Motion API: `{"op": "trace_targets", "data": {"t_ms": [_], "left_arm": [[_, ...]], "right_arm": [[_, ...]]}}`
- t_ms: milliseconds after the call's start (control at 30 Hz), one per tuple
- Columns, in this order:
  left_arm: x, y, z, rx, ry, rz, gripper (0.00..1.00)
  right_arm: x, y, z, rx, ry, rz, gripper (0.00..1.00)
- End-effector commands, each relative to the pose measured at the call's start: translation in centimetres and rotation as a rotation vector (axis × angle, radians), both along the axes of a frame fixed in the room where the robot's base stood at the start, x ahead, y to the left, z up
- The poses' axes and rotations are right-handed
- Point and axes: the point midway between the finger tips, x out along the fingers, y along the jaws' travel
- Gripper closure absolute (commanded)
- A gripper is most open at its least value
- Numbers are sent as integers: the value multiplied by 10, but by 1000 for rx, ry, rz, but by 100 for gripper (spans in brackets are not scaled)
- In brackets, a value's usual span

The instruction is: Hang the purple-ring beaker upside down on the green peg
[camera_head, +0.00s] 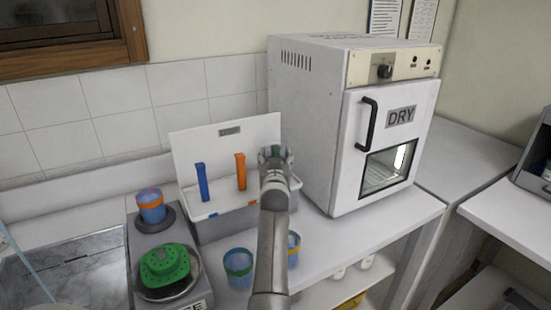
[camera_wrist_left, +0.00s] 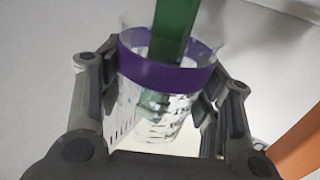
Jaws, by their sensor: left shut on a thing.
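The clear beaker with a purple ring (camera_wrist_left: 165,76) is between the fingers of my left gripper (camera_wrist_left: 163,95) in the left wrist view, which is shut on it. The green peg (camera_wrist_left: 174,28) crosses the beaker's rim, and green shows through the clear wall below the ring. The peg appears to run into the beaker's mouth, but I cannot tell how deep. In the head view my left gripper (camera_head: 275,156) is at the right part of the white peg rack (camera_head: 225,133), where it mostly hides the beaker and green peg. My right gripper is not in view.
The rack also has a blue peg (camera_head: 202,182) and an orange peg (camera_head: 240,171). A white DRY oven (camera_head: 318,125) stands close on the right. A green object (camera_head: 165,265) sits at the left.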

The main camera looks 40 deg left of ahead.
Motion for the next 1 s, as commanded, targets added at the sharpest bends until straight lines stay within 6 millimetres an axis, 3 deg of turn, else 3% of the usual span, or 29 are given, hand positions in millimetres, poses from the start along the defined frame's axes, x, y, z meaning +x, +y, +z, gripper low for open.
{"op": "trace_targets", "data": {"t_ms": [567, 600, 700, 800, 1000], "left_arm": [[0, 0, -9, 0, 0, 0, 67], [0, 0, -9, 0, 0, 0, 40], [0, 0, -9, 0, 0, 0, 27], [0, 0, -9, 0, 0, 0, 16], [0, 0, -9, 0, 0, 0, 16]], "right_arm": [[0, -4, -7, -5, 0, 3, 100], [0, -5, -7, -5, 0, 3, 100], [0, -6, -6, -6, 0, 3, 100], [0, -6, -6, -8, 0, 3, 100], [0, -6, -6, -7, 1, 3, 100]]}}
